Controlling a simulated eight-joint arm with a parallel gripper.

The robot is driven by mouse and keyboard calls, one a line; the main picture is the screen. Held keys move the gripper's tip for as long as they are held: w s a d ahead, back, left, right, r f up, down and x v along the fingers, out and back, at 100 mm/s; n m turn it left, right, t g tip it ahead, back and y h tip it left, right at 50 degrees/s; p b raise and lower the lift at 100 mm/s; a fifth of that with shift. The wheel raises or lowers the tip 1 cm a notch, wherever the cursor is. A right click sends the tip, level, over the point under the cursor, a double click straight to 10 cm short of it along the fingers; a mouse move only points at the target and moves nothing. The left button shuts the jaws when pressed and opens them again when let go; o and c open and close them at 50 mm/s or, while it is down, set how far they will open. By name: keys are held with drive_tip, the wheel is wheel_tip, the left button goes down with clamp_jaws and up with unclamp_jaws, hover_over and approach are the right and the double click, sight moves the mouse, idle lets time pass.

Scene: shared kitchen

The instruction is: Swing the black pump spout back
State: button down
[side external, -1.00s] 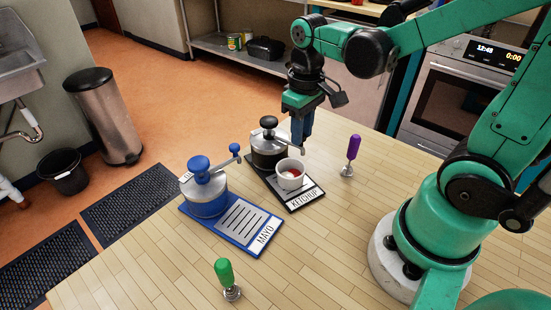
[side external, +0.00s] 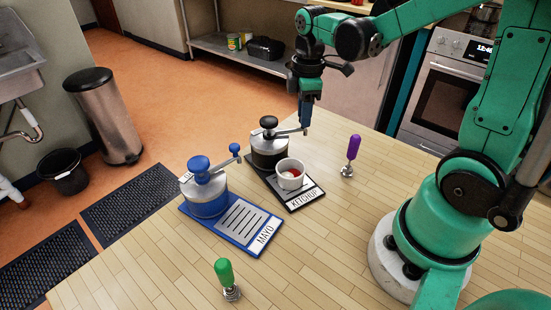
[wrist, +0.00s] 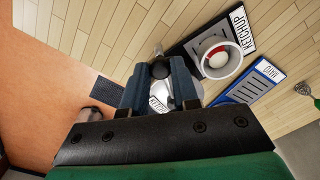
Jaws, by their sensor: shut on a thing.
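The black pump (side external: 268,150) with its black knob and silver top stands on the black KETCHUP tray (side external: 310,197). Its silver spout (side external: 288,132) points right, to the back of the white cup (side external: 290,168), and is no longer over it. The cup stands on the tray with red sauce in it. My gripper (side external: 304,122) is shut on the spout's outer end. In the wrist view, my fingers (wrist: 160,75) partly hide the pump and its spout, and the cup (wrist: 210,70) is to their right.
A blue pump (side external: 205,195) on a blue MAYO tray (side external: 225,233) stands to the left. A purple-handled tool (side external: 353,150) stands to the right and a green-handled one (side external: 225,275) at the front. The table between them is clear.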

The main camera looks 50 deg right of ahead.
drive_tip(key=shift+w+d+n, duration=0.1)
drive_tip(key=shift+w+n, duration=0.1)
drive_tip(key=shift+n, duration=0.2)
drive_tip(key=c, duration=0.7)
unclamp_jaws()
drive_tip(key=shift+o, duration=0.2)
drive_tip(key=shift+r, duration=0.1)
drive_tip(key=shift+r, duration=2.75)
